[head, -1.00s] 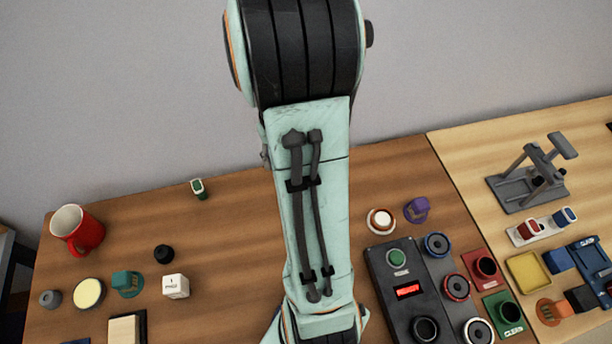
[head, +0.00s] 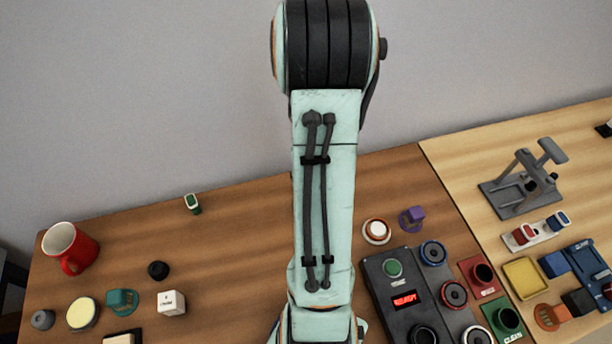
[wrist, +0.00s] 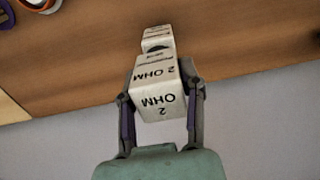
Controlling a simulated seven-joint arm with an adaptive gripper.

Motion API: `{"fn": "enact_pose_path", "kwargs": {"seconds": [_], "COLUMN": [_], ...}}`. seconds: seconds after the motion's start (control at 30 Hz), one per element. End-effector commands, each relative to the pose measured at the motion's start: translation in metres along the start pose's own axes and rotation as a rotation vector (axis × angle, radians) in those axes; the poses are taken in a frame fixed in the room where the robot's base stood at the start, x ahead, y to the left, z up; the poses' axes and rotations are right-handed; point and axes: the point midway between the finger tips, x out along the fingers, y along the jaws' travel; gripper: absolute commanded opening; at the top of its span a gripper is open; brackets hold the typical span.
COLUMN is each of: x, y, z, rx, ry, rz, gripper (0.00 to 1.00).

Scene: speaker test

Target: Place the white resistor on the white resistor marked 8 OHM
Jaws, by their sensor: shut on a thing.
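My gripper (wrist: 160,90) is shut on a white resistor block (wrist: 158,97) in the wrist view. Its visible faces read 2 OHM. Another white block (wrist: 157,33) with small dark print shows just past it, partly hidden by the held one, with a dark patch between. I cannot tell if the two touch, and its marking is too small to read. In the head view my own arm hides my gripper and both of these blocks. A white cube (head: 171,303) with unreadable black print sits at the left of the brown table there.
A control box (head: 405,290) with a lit red display stands right of my arm. A white knob (head: 377,230) and a purple part (head: 412,218) are behind it. A red mug (head: 70,248) and small coloured parts stand at left. The table between the green-white part (head: 193,204) and my arm is clear.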

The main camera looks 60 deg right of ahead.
Motion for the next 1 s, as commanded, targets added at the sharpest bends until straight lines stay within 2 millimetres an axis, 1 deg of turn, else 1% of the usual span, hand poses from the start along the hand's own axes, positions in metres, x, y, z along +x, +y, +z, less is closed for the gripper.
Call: {"fn": "enact_pose_path", "kwargs": {"seconds": [0.17, 0.2, 0.27, 0.57, 0.67, 0.77, 1.0], "x": [0.003, 0.003, 0.003, 0.002, -0.005, -0.021, -0.077], "y": [0.0, 0.0, 0.0, 0.0, 0.0, 0.0, 0.0], "z": [0.0, 0.0, 0.0, 0.0, -0.001, -0.001, -0.002], "rx": [0.0, 0.0, 0.0, 0.0, 0.0, 0.0, -0.001], "ry": [-0.001, 0.0, 0.0, 0.0, 0.002, 0.006, 0.007], "rz": [0.0, 0.0, 0.0, 0.0, 0.001, 0.003, 0.002], "gripper": [0.0, 0.48, 0.64, 0.64, 0.64, 0.64, 0.64]}}
